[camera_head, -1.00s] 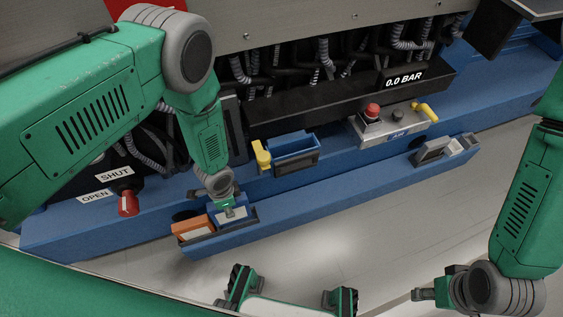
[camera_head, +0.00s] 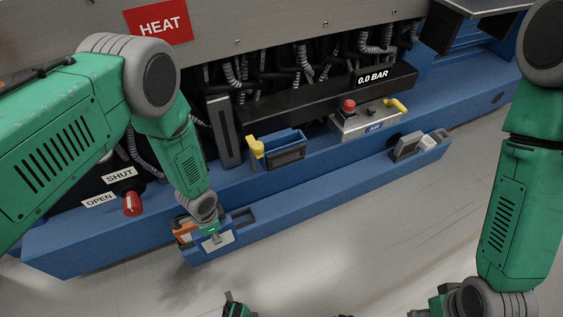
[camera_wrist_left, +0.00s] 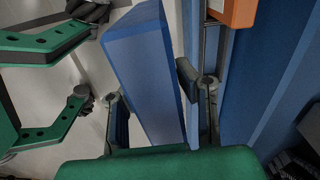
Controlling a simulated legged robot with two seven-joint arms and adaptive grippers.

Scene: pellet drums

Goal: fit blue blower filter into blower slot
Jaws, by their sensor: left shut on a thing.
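My left gripper (camera_head: 211,231) is shut on the blue filter (camera_head: 222,246), a blue block with a pale label on its face. In the left wrist view the blue filter (camera_wrist_left: 145,72) stands between the gripper's two dark fingers. It is in front of the small holder (camera_head: 243,217) on the blue ledge, whose right compartment shows empty. A blue housing with a yellow latch (camera_head: 284,147), which looks like the blower slot, is up and to the right; its inside is hard to see. My right gripper (camera_head: 428,312) is at the bottom edge, mostly cut off.
An orange block (camera_head: 183,231) sits in the holder's left part, close to the blue filter; it also shows in the left wrist view (camera_wrist_left: 233,12). A red-handled valve (camera_head: 132,204) is to the left. A red button box (camera_head: 352,120) and grey blocks (camera_head: 408,147) are to the right.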

